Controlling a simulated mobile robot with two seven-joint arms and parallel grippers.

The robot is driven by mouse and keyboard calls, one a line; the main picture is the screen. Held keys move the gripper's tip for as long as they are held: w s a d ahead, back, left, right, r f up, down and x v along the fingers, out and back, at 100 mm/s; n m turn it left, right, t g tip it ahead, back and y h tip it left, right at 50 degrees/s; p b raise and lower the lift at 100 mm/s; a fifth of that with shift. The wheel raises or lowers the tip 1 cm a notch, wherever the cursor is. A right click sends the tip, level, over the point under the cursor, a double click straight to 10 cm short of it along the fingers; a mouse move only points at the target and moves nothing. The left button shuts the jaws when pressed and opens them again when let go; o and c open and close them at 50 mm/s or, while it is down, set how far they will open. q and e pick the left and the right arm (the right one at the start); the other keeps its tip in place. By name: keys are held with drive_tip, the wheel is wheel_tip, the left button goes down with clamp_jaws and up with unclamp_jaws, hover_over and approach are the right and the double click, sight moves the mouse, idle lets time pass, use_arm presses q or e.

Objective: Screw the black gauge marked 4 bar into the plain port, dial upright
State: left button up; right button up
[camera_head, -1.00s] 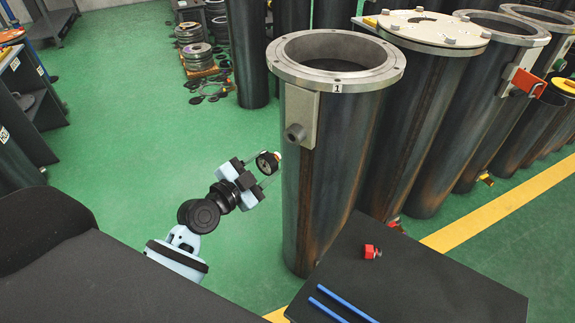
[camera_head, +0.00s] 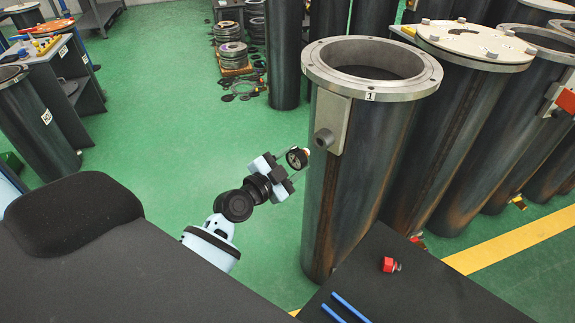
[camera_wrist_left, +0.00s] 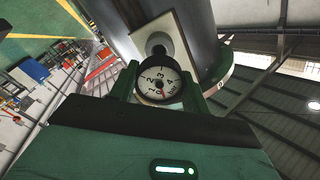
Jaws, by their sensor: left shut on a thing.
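My left gripper (camera_head: 296,161) is shut on the black gauge (camera_head: 298,157), left of the large cylinder. In the left wrist view the gauge (camera_wrist_left: 159,84) shows a white dial numbered to 4 bar with a red needle, between the two fingers. The plain port (camera_head: 325,139) is a grey round stub on a plate near the cylinder's top. In the wrist view the port (camera_wrist_left: 158,45) shows just beyond the gauge. They look apart in the head view. My right gripper is not in view.
The cylinder (camera_head: 350,190) has a flanged rim marked 1. More cylinders stand close on its right. A black table (camera_head: 430,290) at the front right holds a red fitting (camera_head: 388,264) and two blue rods (camera_head: 350,307). Green floor lies clear to the left.

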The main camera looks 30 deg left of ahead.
sight(306, 152)
use_arm(q)
drive_tip(key=shift+x, duration=1.5)
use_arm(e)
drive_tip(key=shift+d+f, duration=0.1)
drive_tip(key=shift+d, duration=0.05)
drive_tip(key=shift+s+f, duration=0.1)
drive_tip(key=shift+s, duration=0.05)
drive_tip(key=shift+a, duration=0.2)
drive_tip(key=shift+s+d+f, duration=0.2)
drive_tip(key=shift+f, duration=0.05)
use_arm(q)
drive_tip(key=shift+w, duration=0.2)
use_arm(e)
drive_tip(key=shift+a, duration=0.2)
use_arm(q)
drive_tip(key=shift+w+d+b, duration=0.15)
drive_tip(key=shift+w+b, duration=0.25)
drive_tip(key=shift+w, duration=0.2)
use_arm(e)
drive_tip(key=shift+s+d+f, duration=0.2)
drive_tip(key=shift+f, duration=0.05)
use_arm(q)
drive_tip(key=shift+w+d, duration=0.1)
drive_tip(key=shift+w, duration=0.45)
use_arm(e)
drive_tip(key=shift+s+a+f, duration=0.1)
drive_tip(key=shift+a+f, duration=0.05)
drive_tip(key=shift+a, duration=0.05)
